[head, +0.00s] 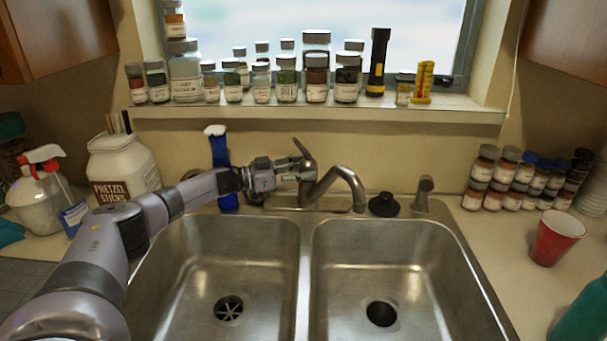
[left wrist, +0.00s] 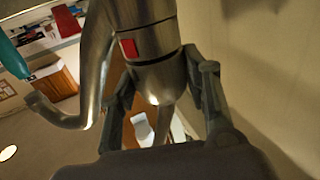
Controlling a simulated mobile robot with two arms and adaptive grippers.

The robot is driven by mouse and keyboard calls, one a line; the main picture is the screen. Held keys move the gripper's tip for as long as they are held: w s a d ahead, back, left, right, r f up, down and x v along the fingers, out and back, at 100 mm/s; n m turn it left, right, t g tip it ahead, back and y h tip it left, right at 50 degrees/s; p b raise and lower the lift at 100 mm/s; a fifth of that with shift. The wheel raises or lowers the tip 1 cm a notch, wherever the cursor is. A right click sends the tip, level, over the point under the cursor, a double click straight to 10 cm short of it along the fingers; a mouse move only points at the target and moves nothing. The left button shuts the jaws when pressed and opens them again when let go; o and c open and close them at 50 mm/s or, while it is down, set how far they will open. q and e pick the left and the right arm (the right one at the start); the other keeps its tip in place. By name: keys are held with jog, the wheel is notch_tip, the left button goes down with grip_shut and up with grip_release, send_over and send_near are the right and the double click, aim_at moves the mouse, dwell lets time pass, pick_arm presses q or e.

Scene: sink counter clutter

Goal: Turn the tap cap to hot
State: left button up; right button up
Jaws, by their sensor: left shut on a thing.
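The metal tap (head: 347,178) stands behind the double sink, its spout curving to the right. Its cap (head: 303,150) has a lever that points up and to the left. My left gripper (head: 303,172) reaches in from the left and is shut on the tap's cap part. In the left wrist view, the fingers (left wrist: 162,78) stand on both sides of the shiny cylindrical tap cap (left wrist: 150,45). A red mark (left wrist: 129,48) shows on the tap near the fingers. The exact contact is partly hidden. My right gripper is not in view.
Two steel basins (head: 305,255) fill the front. A black stopper (head: 384,204) and a sprayer (head: 424,193) are right of the tap. A red cup (head: 556,238) and several spice jars (head: 505,180) stand at the right.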

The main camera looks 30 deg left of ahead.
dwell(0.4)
pick_arm(q)
jog(key=o, duration=0.9)
